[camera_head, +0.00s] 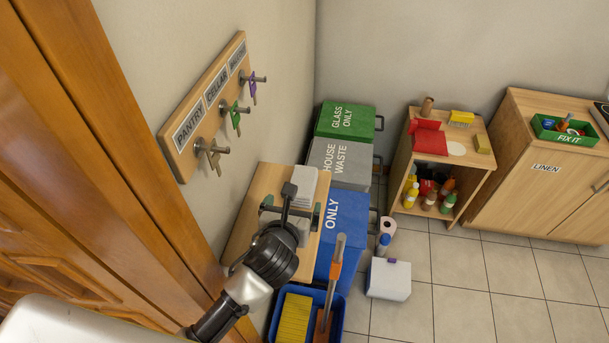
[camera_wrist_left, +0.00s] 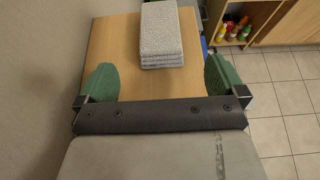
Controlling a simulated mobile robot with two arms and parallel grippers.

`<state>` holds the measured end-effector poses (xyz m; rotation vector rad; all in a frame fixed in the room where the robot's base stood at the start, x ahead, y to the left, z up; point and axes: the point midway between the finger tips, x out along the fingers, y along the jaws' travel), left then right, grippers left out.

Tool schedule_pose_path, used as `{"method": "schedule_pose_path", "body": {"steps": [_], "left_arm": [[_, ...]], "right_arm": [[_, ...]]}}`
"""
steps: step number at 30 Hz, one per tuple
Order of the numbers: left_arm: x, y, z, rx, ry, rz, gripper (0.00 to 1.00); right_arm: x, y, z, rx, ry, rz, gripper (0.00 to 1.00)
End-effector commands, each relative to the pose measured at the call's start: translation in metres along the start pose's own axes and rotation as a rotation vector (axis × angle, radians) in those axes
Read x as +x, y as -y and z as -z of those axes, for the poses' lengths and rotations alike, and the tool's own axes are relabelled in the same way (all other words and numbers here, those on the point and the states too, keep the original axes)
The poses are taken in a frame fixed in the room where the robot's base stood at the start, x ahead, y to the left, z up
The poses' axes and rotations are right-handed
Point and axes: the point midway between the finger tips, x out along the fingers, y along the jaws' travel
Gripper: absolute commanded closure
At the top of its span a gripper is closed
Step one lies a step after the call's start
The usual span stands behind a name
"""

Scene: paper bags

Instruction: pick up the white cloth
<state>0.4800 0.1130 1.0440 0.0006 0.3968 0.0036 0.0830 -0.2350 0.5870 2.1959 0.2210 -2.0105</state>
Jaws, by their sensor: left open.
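A stack of folded whitish-grey cloths (camera_head: 303,186) lies on a wooden surface beside the left wall. In the left wrist view the stack (camera_wrist_left: 160,28) is ahead of my gripper, at the top middle, with several layers showing on its near side. My left gripper (camera_head: 291,208) is open above the wooden surface, its green-padded fingers spread to either side of the stack in the head view. In the left wrist view the space between the fingertips (camera_wrist_left: 161,78) shows bare wood and the stack's near edge. Part of the stack is hidden by my gripper in the head view. My right gripper is out of view.
The wooden surface (camera_wrist_left: 112,42) stands against the wall, under a key rack (camera_head: 207,105). Blue (camera_head: 343,225), grey (camera_head: 340,163) and green (camera_head: 345,121) bins stand close to its right. A blue tub (camera_head: 336,325) is below. Tiled floor is open further right.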

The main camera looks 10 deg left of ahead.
Motion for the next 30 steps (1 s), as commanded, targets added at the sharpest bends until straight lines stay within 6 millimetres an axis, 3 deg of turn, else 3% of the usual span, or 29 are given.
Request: {"method": "schedule_pose_path", "body": {"steps": [6, 13, 21, 30], "left_arm": [[0.033, 0.000, -0.001, -0.001, -0.001, -0.001, 0.01], [0.051, 0.000, -0.004, -0.003, -0.001, -0.001, 0.01], [0.086, 0.000, -0.004, -0.002, -0.002, 0.000, 0.01], [0.093, 0.000, -0.003, -0.001, 0.000, 0.001, 0.01]], "right_arm": [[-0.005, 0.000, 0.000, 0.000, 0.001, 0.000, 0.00], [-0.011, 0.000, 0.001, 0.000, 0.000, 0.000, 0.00], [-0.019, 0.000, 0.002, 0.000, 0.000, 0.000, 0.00], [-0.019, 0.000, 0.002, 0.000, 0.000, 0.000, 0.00]]}}
